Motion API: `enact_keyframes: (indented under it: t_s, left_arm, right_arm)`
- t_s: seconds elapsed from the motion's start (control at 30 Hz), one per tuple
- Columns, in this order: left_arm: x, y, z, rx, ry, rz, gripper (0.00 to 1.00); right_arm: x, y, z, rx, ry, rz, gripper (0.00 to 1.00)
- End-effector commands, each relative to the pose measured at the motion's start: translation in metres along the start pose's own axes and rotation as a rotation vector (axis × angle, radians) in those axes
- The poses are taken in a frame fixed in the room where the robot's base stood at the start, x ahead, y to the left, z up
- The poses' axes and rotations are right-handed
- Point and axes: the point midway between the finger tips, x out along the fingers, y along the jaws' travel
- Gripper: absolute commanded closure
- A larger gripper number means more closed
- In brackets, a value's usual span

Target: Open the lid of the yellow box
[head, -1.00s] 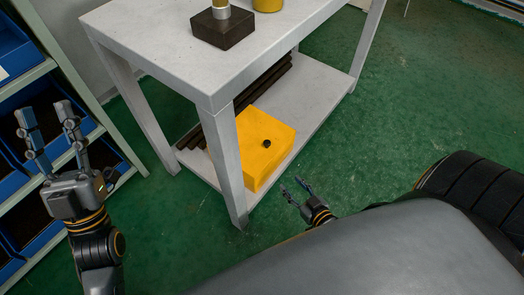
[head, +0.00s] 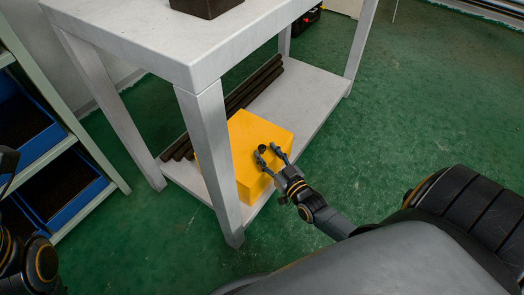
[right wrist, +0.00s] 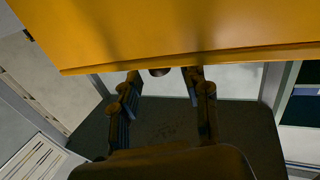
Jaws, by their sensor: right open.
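The yellow box (head: 258,130) sits on the lower shelf (head: 308,92) of the grey table, beside a table leg. Its lid looks shut, with a small dark knob (head: 262,148) on top. My right gripper (head: 268,157) is open at the lid, its two fingers spread close around the knob. In the right wrist view the box (right wrist: 190,30) fills the top, and the knob (right wrist: 160,71) shows partly between the open fingertips (right wrist: 162,80). I cannot tell whether the fingers touch it. Parts of my left arm show at the left edge, but its gripper is out of frame.
Dark pipes (head: 250,88) lie on the shelf behind the box. The table leg (head: 213,150) stands just left of the box, and the tabletop (head: 150,30) overhangs the shelf. A rack with blue bins (head: 75,205) is at left. Green floor (head: 390,110) is clear at right.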

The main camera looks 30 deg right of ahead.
Motion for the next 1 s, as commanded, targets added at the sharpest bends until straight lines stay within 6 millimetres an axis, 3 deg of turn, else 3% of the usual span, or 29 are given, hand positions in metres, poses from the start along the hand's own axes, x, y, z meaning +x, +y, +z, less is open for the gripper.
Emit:
enact_keyframes:
  t_s: [0.2,0.57,0.6,0.8,1.0]
  left_arm:
    - [0.004,0.002,-0.004,0.005,0.037,0.014,0.60]
    - [0.007,0.003,-0.005,0.006,0.043,0.017,0.60]
    - [0.007,0.003,-0.005,0.006,0.043,0.017,0.60]
    - [0.007,0.003,-0.005,0.006,0.043,0.017,0.60]
    - [0.007,0.003,-0.005,0.005,0.044,0.017,0.60]
  right_arm:
    - [0.027,0.000,0.002,0.002,0.000,0.000,0.54]
    - [0.033,0.000,0.000,0.001,-0.001,0.000,0.54]
    - [0.033,0.000,0.000,0.001,-0.001,0.000,0.56]
    - [0.033,0.000,0.000,0.001,-0.001,0.000,0.97]
    - [0.033,0.000,0.000,0.001,-0.002,0.000,1.00]
